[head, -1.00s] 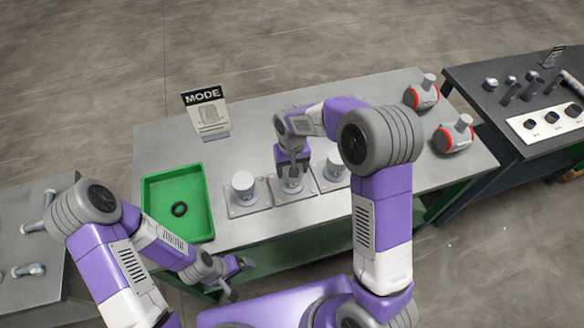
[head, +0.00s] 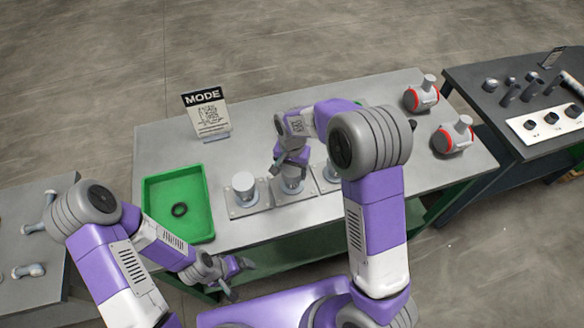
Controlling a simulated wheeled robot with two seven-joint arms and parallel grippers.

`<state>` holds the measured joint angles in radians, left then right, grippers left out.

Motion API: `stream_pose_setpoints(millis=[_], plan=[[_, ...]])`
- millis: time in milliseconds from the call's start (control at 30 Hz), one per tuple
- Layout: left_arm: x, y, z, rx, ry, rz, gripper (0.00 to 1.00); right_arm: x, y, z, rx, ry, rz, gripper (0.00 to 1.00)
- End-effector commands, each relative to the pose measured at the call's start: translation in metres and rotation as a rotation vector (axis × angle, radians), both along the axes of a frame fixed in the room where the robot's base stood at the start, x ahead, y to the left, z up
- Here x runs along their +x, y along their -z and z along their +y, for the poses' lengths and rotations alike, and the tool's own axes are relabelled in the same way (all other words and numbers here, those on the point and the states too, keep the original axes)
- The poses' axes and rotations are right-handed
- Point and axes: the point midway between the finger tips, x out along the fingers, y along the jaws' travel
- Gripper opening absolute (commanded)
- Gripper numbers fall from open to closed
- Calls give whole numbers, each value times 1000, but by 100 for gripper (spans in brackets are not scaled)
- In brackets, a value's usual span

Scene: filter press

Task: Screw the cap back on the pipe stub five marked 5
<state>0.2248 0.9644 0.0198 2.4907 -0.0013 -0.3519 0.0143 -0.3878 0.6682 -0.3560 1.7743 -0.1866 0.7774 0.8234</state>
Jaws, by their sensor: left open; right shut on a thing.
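Three pipe stubs stand in a row on grey plates on the middle table: a left stub (head: 244,188), a middle stub (head: 291,186) and a right stub (head: 332,171). My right gripper (head: 290,168) points down at the top of the middle stub and is shut on a cap there. The gripper mostly hides the cap, so its seating cannot be told. The stub markings are too small to read, so I cannot tell which is 5. My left gripper (head: 238,277) is open and empty, low in front of the table's near edge.
A MODE sign (head: 206,113) stands behind. Two grey fittings with red rings (head: 421,94) (head: 454,135) are at the right. Side tables hold pipe parts (head: 510,92).

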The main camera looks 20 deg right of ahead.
Motion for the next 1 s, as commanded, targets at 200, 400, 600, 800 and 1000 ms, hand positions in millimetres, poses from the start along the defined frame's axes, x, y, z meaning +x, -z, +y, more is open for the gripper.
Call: stream_pose_setpoints(millis=[200, 400, 600, 800, 1000], plan=[[0, -2, 0, 0, 0, 0, 95, 3, -5, 0, 2, 49, -12, 42], [0, -11, 0, 0, 0, 0, 95, 4, -6, 0, 1, 319, -13, 42], [0, -13, 0, 0, 0, 0, 95, 4, -5, 0, 4, 422, -14, 42], [0, -13, 0, 0, 0, 0, 95, 5, -5, -1, 4, 423, -16, 42], [0, -26, 0, 0, 0, 0, 95, 5, -8, 0, 3, 642, -15, 42]])
